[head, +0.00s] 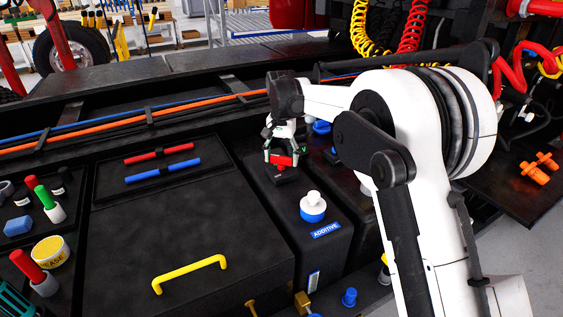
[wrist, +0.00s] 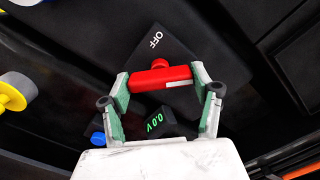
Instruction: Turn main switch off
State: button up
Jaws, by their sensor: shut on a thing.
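The main switch is a red bar-shaped handle (wrist: 161,79) on a black housing marked OFF (wrist: 157,40). In the head view the red handle (head: 281,160) shows on top of a black box, just under my gripper (head: 279,153). In the wrist view my gripper (wrist: 163,88) has a green-padded finger at each end of the handle and is shut on it. A small display (wrist: 159,122) close by reads 0.0V in green. Part of the housing is hidden behind the handle and fingers.
A white and blue cap (head: 313,207) stands on the black ADDITIVE tank (head: 335,247) in front of the switch. A yellow handle (head: 189,273) is on the large lid at left. Orange and blue lines (head: 122,122) run behind. Red and green markers (head: 43,200) stand far left.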

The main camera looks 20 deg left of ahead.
aim_at(281, 156)
jog(key=n+b, duration=0.1)
jog(key=n, duration=0.3)
jog(key=shift+n+b, duration=0.75)
jog(key=shift+n, duration=1.45)
jog(key=o, duration=1.2)
notch_tip(281, 156, up, 12)
jog(key=shift+r, duration=0.1)
